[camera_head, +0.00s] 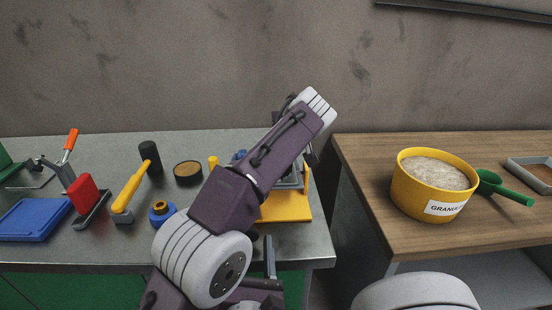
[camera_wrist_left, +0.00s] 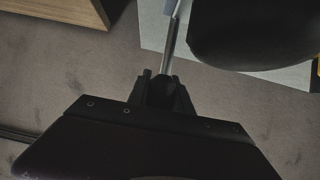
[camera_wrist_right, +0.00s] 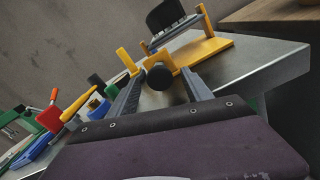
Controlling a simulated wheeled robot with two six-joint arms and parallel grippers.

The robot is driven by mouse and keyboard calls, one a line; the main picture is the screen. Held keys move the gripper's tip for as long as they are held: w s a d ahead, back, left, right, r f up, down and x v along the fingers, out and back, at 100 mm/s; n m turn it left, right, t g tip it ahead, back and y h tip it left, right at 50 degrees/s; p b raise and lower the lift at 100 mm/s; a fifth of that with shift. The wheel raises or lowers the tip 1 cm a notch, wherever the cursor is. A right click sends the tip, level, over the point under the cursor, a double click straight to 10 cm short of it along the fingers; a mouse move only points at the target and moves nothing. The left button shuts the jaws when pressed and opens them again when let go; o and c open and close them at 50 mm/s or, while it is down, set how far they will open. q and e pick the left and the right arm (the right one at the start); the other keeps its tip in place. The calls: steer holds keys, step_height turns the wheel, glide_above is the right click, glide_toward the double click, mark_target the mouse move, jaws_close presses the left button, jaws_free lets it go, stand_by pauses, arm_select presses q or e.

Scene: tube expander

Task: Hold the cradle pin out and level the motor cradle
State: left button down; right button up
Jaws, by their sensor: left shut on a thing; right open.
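The yellow stand (camera_head: 288,207) with the motor cradle is on the right end of the bench, largely hidden behind my arm. In the right wrist view, a black motor (camera_wrist_right: 165,14) sits on the grey cradle (camera_wrist_right: 174,32), which slants across the picture above the yellow base (camera_wrist_right: 205,50). My left gripper (camera_wrist_left: 164,84) is shut on a thin metal rod (camera_wrist_left: 174,38), apparently the cradle pin; a dark rounded body is beside it. My right gripper (camera_head: 269,254) is open at the bench's front; in its wrist view (camera_wrist_right: 161,84) a black round knob (camera_wrist_right: 159,74) shows between the fingers; contact is unclear.
A yellow-handled tool (camera_head: 131,188), a blue ring-shaped part (camera_head: 161,212), a red-handled tool (camera_head: 84,194) and a blue tray (camera_head: 35,218) are on the left bench. A yellow tub (camera_head: 425,203) and green scoop (camera_head: 505,188) are on the wooden table. A gap separates bench and table.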

arm_select(q)
steer(key=shift+r, duration=0.3)
arm_select(e)
steer(key=s, duration=0.4)
steer(key=shift+s, duration=0.15)
arm_select(q)
steer(key=shift+a, duration=0.1)
steer(key=c, duration=1.1)
jaws_free()
steer(key=shift+c, duration=0.2)
steer(key=shift+f, duration=0.1)
steer(key=shift+s, duration=0.1)
steer(key=v, duration=0.6)
steer(key=shift+s, duration=0.45)
